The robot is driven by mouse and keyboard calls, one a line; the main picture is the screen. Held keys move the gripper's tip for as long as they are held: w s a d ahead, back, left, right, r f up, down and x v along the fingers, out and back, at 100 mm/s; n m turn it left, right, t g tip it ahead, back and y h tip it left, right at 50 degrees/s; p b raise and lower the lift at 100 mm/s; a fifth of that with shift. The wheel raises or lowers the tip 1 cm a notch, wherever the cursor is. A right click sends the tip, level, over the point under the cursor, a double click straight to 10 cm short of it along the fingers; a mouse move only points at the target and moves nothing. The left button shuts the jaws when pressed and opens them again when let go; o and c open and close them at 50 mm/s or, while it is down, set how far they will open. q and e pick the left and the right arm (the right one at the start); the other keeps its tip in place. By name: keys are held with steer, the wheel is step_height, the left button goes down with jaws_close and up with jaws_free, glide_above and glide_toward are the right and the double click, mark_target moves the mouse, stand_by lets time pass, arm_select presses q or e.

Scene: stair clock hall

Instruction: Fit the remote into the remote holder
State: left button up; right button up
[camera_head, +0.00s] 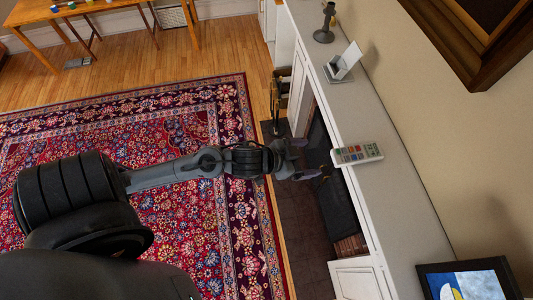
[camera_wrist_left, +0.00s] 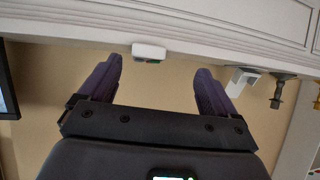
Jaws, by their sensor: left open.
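The remote (camera_head: 357,154), white with coloured buttons, lies on the grey mantel shelf (camera_head: 400,215), with one end at or slightly past the front edge. It also shows in the left wrist view (camera_wrist_left: 149,51), end-on, between the spread fingers. The remote holder (camera_head: 344,62), a small white upright piece on a grey base, stands farther along the shelf; it also shows in the left wrist view (camera_wrist_left: 242,80). My left gripper (camera_head: 309,160) is open and empty, in front of the shelf edge beside the remote, with a gap between. My right gripper is not in view.
A dark candlestick (camera_head: 325,24) stands beyond the holder. A framed picture (camera_head: 466,281) stands at the near end of the shelf. A heavy wooden frame (camera_head: 490,55) hangs on the wall. The shelf between remote and holder is clear. The fireplace opening lies below.

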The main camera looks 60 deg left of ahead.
arm_select(q)
steer(key=s+f+g+y, duration=0.1)
steer(key=s+f+g, duration=0.2)
steer(key=s, duration=0.5)
steer(key=s+f+n+g+y, duration=0.1)
steer(key=s+f+g+y, duration=0.1)
steer(key=s+f+g, duration=0.2)
steer(key=s+g, duration=0.1)
steer(key=s, duration=0.2)
steer(key=shift+s+d+f+n, duration=0.3)
steer(key=shift+s+d, duration=0.1)
steer(key=shift+w, duration=0.1)
